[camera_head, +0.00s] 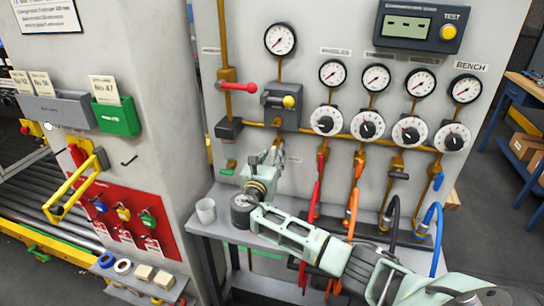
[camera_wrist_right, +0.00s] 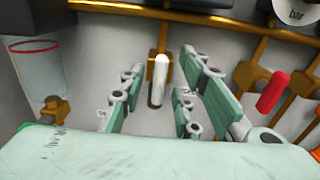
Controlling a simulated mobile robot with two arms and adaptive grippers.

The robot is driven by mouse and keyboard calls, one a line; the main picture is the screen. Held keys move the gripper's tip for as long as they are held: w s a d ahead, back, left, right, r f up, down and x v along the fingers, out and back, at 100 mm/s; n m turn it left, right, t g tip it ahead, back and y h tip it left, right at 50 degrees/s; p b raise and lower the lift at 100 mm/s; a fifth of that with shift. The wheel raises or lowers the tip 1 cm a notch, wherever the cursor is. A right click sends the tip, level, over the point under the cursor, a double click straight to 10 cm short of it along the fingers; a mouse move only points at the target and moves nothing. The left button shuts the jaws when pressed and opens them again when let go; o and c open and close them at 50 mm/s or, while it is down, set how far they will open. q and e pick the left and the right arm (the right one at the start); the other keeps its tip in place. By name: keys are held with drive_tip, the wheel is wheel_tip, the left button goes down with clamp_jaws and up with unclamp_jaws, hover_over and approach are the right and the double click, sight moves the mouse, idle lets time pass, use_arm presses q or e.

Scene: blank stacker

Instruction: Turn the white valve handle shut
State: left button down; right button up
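The white valve handle (camera_wrist_right: 161,72) shows in the right wrist view as a short upright white lever in front of a brass fitting on the pipe. My right gripper (camera_head: 264,162) is open at the wall panel in the head view, above the grey bench. In the wrist view its green-padded fingers stand on both sides of the white handle, with a gap to each side and no contact visible. In the head view the gripper mostly hides the white handle. My left gripper is not in view.
A red valve handle (camera_wrist_right: 272,92) is close on the right in the wrist view. Red, orange, black and blue hoses hang right of my gripper. A white cup (camera_head: 206,211) stands on the bench at left. Gauges and dials (camera_head: 327,120) are above.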

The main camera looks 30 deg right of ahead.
drive_tip(key=shift+d, duration=0.15)
drive_tip(key=shift+c, duration=0.5)
drive_tip(key=shift+w, duration=0.1)
clamp_jaws()
